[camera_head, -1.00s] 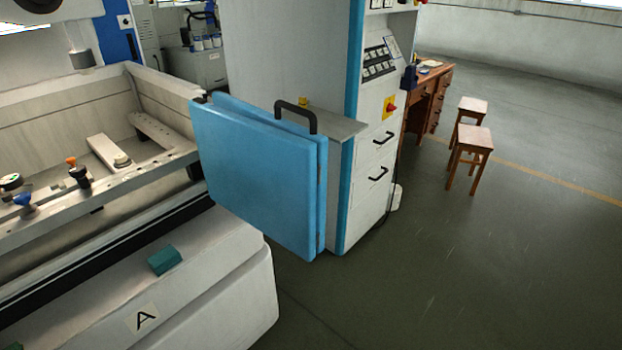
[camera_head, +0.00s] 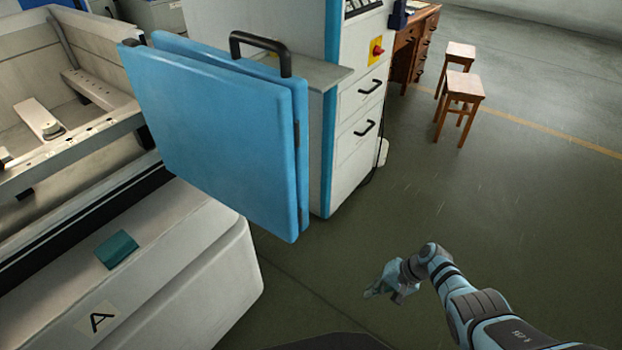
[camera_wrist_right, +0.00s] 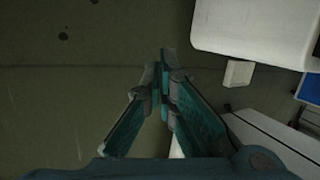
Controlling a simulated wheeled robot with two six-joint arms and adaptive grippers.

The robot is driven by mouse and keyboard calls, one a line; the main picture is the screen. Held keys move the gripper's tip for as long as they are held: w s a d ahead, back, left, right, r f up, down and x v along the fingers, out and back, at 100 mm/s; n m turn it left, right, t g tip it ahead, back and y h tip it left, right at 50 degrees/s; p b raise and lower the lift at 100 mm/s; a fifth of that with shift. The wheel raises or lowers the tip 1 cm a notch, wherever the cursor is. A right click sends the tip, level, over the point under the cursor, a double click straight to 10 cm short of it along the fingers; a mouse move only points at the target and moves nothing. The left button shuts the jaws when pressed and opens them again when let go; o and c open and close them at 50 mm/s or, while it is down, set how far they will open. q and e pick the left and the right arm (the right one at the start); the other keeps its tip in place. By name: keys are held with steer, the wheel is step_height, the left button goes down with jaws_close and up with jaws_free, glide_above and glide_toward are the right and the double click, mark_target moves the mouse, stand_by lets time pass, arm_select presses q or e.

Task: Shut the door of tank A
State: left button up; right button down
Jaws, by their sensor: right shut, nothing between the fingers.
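The door of tank A is a blue folded panel (camera_head: 220,135) standing open at the right end of the tank, swung out from its front. A black handle (camera_head: 262,44) rises from its top edge. Tank A (camera_head: 85,150) is the pale open basin at left, with the letter A label (camera_head: 98,321) on the machine front below it. My right gripper (camera_head: 372,293) is low over the floor, right of and below the door, apart from it. In the right wrist view its fingers (camera_wrist_right: 162,75) are together and empty. My left gripper is out of view.
A white control cabinet (camera_head: 355,110) stands just behind the door. Two wooden stools (camera_head: 462,95) and a wooden desk (camera_head: 412,45) are farther back.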

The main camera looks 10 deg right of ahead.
steer(key=w+a+r+t+y+b, duration=0.15)
steer(key=w+r, duration=0.25)
steer(key=r, duration=0.4)
steer(key=w+r+n+y+b, duration=0.1)
steer(key=w+r+y, duration=0.2)
steer(key=w+r, duration=0.35)
steer(key=w+a+r+t+y+b, duration=0.1)
steer(key=w+r+y, duration=0.2)
steer(key=r, duration=0.6)
step_height(320, 180, up, 18)
steer(key=s+d+r+n+g+y+b, duration=0.1)
steer(key=s+n+g+y+b, duration=0.15)
steer(key=n+y, duration=0.25)
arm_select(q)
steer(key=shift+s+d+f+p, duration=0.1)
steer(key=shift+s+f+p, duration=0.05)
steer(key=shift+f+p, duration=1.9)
arm_select(e)
steer(key=s+a, duration=0.1)
steer(key=a, duration=1.1)
steer(key=shift+s+a, duration=0.15)
steer(key=shift+a, duration=0.1)
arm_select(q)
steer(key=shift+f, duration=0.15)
arm_select(e)
steer(key=shift+h, duration=0.25)
